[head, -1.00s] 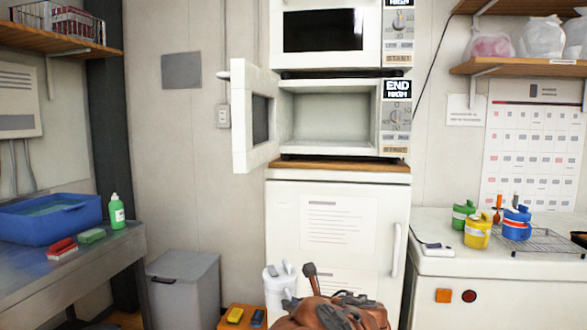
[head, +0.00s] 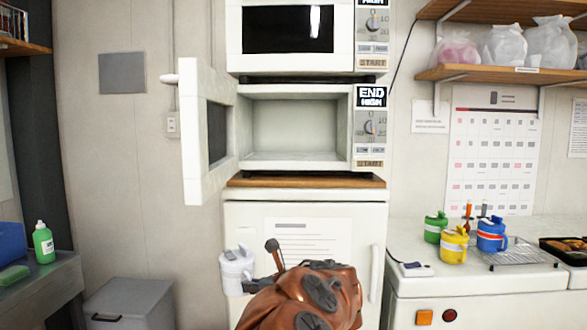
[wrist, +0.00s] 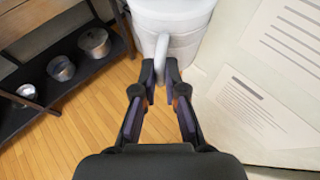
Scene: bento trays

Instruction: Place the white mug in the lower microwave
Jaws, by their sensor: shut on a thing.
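The white mug (head: 236,274) is in front of the white fridge, left of my orange-brown arm in the head view. My gripper (wrist: 162,70) is shut on the mug's handle in the wrist view, and the white mug body (wrist: 172,22) is just beyond the fingertips. In the head view the fingers are small and partly hidden by my arm. The lower microwave (head: 295,168) stands on a wooden board on the fridge. Its door (head: 192,140) is swung open to the left, and its cavity looks empty.
The upper microwave (head: 235,65) is stacked directly above. The open door sticks out at the cavity's left. Green, yellow and blue mugs (head: 453,244) stand on the right counter (head: 415,275). A grey bin (head: 125,300) is at lower left. Pots (wrist: 93,42) sit on a dark shelf in the wrist view.

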